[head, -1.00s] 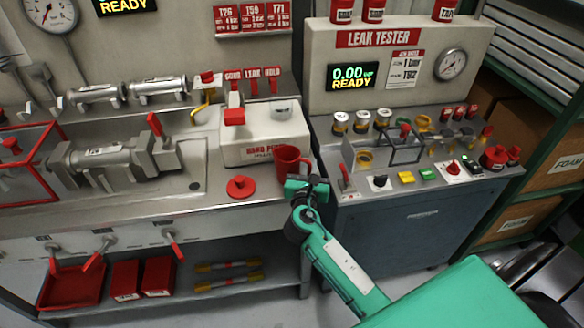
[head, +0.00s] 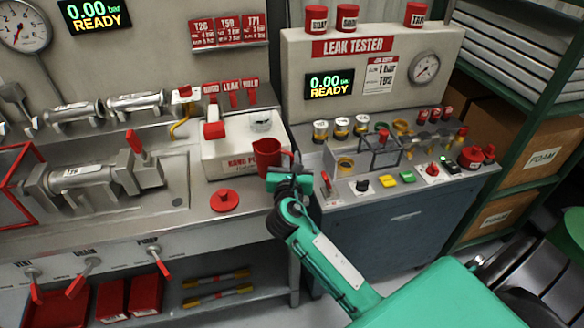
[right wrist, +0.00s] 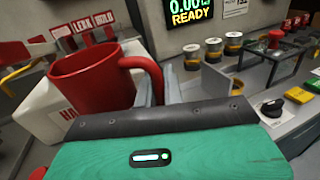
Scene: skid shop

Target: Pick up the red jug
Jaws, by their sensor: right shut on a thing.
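The red jug (head: 267,157) is in front of the right part of the white hand pump box (head: 225,160) in the head view, and seems raised off the bench. My right gripper (head: 286,180) is shut on the jug at its handle side. In the right wrist view the jug (right wrist: 92,82) stands about upright, its open rim up. Its handle points right, to the grey fingers (right wrist: 158,88) of my gripper. The green hand body hides the jug's lower part and much of the grip. My left gripper is not in view.
A red round knob (head: 225,200) is on the bench's front part, left of my gripper. The leak tester bench (head: 400,195) stands to the right, with buttons and a small dark frame (head: 380,150) on top. A vise-like fixture (head: 90,178) is at the left.

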